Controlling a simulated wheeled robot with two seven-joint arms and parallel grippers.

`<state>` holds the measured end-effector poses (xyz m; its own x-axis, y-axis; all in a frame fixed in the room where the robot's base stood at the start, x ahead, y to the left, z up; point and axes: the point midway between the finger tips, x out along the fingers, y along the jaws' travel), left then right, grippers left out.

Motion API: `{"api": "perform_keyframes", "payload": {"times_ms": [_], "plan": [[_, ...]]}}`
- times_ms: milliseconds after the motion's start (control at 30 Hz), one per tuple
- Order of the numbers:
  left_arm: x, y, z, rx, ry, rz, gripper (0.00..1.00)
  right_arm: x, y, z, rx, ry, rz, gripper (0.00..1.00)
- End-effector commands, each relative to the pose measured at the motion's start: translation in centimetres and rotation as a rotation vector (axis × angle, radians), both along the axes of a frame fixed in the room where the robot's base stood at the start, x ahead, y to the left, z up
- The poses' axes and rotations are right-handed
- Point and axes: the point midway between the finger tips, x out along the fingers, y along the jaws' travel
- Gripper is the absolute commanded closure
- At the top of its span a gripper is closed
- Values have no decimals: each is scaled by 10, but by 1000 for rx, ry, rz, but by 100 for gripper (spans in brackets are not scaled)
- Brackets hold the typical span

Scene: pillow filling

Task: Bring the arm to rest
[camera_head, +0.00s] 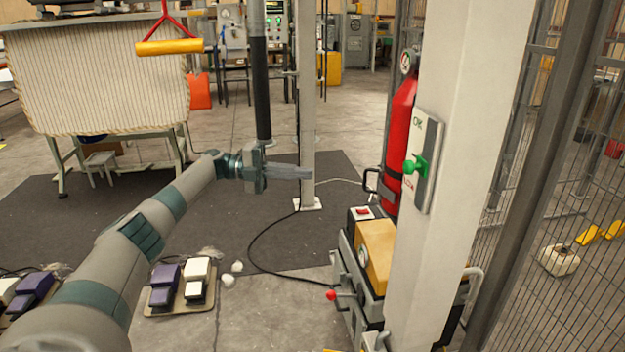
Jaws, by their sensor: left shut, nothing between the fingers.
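My left arm reaches in from the lower left of the head view. My left gripper (289,172) is at its end, over the dark mat (320,241), pointing right. Its fingers are together and hold nothing. The gripper is left of the white post with the green-button switch box (428,162) and apart from it. My right gripper does not show.
A red cylinder (399,137) and a machine with a yellow box (377,252) stand beside the white post (459,120). Foot pedals (164,284) lie on the floor below my arm. A thin post (307,110) rises behind the gripper. Wire fencing (560,200) is at the right.

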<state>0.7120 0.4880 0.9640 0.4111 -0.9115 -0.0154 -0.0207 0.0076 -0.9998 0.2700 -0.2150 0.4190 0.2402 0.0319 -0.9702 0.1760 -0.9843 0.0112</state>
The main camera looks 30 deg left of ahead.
Motion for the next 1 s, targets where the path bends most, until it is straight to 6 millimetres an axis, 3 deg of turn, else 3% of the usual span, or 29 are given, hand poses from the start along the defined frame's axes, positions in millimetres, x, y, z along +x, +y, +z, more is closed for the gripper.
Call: {"api": "perform_keyframes", "payload": {"times_ms": [733, 867, 1000], "plan": [[-1, 5, 0, 0, 1, 0, 100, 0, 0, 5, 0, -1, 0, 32], [4, -3, -6, -12, 2, 9, 100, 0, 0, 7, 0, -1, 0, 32], [18, -27, -22, -47, 6, 41, 100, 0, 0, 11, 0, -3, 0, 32]]}}
